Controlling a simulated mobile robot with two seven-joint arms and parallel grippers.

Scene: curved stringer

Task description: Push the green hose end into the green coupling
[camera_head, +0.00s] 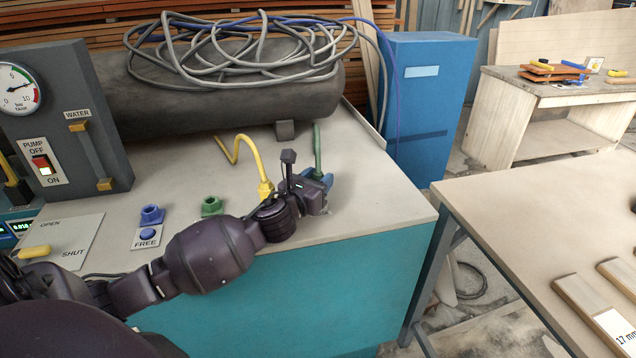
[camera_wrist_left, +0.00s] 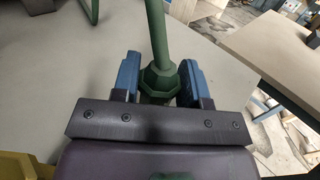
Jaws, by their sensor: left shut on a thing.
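The green hose (camera_head: 317,150) comes down from the back of the bench to my left gripper (camera_head: 326,184) near the bench's right front corner. In the left wrist view the green hose end (camera_wrist_left: 158,82), with a faceted collar, sits between the two blue fingers of my left gripper (camera_wrist_left: 163,88), which is shut on it. Its tip is hidden behind the gripper body. The green coupling (camera_head: 211,205) stands on the bench to the left, apart from the hose end and partly behind my left arm. My right gripper is not in view.
A yellow hose (camera_head: 239,146) ends close to the left of my gripper. A blue coupling (camera_head: 151,214) stands left of the green one, by a FREE button (camera_head: 147,235). A grey tank (camera_head: 230,90) lies at the back. The bench's right side is clear.

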